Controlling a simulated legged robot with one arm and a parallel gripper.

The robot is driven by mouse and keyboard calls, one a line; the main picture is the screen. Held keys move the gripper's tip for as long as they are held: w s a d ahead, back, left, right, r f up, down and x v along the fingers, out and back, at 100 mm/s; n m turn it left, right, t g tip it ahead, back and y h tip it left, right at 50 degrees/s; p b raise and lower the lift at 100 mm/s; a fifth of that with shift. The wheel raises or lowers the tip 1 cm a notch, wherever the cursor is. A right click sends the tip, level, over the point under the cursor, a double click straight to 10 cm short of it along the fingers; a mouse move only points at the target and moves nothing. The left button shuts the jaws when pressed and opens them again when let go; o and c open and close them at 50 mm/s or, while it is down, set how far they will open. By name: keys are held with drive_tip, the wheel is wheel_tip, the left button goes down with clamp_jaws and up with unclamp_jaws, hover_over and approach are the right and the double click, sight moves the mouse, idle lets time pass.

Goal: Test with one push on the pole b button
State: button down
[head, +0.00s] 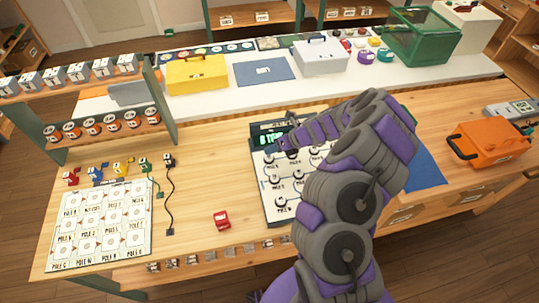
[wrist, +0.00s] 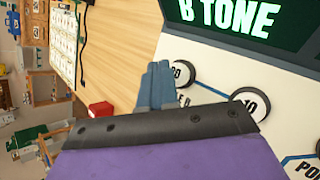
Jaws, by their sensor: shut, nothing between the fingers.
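The white test panel (head: 272,207) stands on the wooden bench with several round buttons in rows. Its dark display (wrist: 232,20) reads "B TONE" in pale letters in the wrist view. My gripper (wrist: 158,86) is shut and empty, its blue-grey fingertips over the panel's edge beside a round button (wrist: 184,73). I cannot tell whether they touch the panel. Another button (wrist: 250,103) sits nearer, partly covered by the gripper's dark bar. In the head view, my arm hides the panel's right part, and the labels are too small to tell which button is pole b.
A white board (head: 100,222) with a labelled grid lies at the left of the bench. Small coloured clips and a black lead (head: 170,200) lie by it. A red block (head: 221,220) sits left of the panel. An orange toolbox (head: 490,143) stands at right.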

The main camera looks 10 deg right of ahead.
sight(272, 157)
wheel_tip(272, 157, up, 6)
drive_tip(key=p, duration=0.6)
drive_tip(key=shift+f, duration=0.1)
idle(0.6)
drive_tip(key=s+a+r+n+g+y, duration=0.15)
drive_tip(key=s+a+r+n, duration=0.25)
drive_tip(key=a+r+n, duration=0.6)
drive_tip(key=s+a+r+n+g+h+b, duration=0.2)
drive_tip(key=s+a+r+n+g+h, duration=0.1)
drive_tip(key=s+r+n, duration=1)
drive_tip(key=s+d+n+h+b, duration=0.1)
drive_tip(key=s+d+n+h, duration=0.2)
drive_tip(key=s, duration=0.9)
drive_tip(key=s+d+n+g+h+b, duration=0.1)
drive_tip(key=s+d+n+h, duration=0.3)
drive_tip(key=s+d, duration=0.5)
drive_tip(key=s+n, duration=0.1)
drive_tip(key=s, duration=0.3)
drive_tip(key=shift+f+n, duration=0.4)
